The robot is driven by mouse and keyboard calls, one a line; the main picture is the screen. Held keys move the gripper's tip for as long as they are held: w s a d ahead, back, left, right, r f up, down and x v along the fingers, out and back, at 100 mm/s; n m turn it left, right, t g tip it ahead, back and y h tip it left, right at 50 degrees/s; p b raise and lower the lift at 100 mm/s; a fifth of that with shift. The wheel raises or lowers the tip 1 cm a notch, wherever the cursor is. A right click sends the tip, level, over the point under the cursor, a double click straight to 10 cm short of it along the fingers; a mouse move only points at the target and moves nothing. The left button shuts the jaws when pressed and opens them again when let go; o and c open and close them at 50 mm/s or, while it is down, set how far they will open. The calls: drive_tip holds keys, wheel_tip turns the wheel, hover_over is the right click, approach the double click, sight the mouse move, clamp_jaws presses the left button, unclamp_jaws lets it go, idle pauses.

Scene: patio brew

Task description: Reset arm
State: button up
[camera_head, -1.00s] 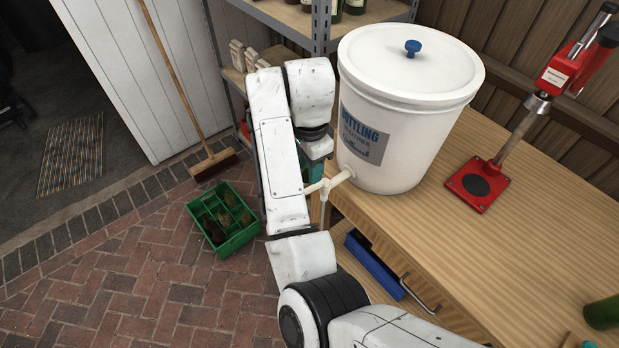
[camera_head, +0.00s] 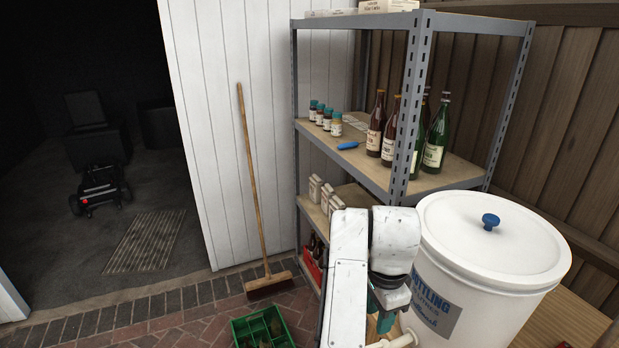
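My white arm (camera_head: 349,262) rises from the bottom edge, beside the white bottling bucket. It bends over at the top, and its short end section hangs down on the bucket side. A small teal part (camera_head: 390,297) shows below that section, just above the bucket's pale tap (camera_head: 394,341). The white bottling bucket (camera_head: 459,306) has a lid with a blue knob and stands on the wooden bench at the lower right.
A metal shelf unit (camera_head: 417,100) with bottles and jars stands behind my arm. A green crate (camera_head: 236,334) sits on the brick floor at the lower left of the arm. A broom (camera_head: 252,185) leans on the white wall. The dark doorway floor at left is largely open.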

drive_tip(key=s+d+f+n+t+h, duration=0.1)
drive_tip(key=s+d+f+n+t, duration=0.15)
drive_tip(key=s+d+n, duration=0.35)
drive_tip(key=s+d+f+n+t+h, duration=0.15)
drive_tip(key=s+d+f, duration=0.25)
drive_tip(key=d, duration=0.4)
drive_tip(key=s+a+f+n+y, duration=0.1)
drive_tip(key=s+a+n, duration=0.1)
drive_tip(key=s+n, duration=0.35)
drive_tip(key=s+a+f+n+y, duration=0.2)
drive_tip(key=s+a, duration=0.1)
drive_tip(key=s, duration=0.5)
drive_tip(key=s+d+f+g+b, duration=0.1)
drive_tip(key=s+f+g+b, duration=0.2)
drive_tip(key=s+f, duration=0.6)
drive_tip(key=shift+s+f+b, duration=0.4)
drive_tip(key=shift+s+b, duration=0.05)
drive_tip(key=shift+s, duration=0.3)
drive_tip(key=shift+h, duration=0.25)
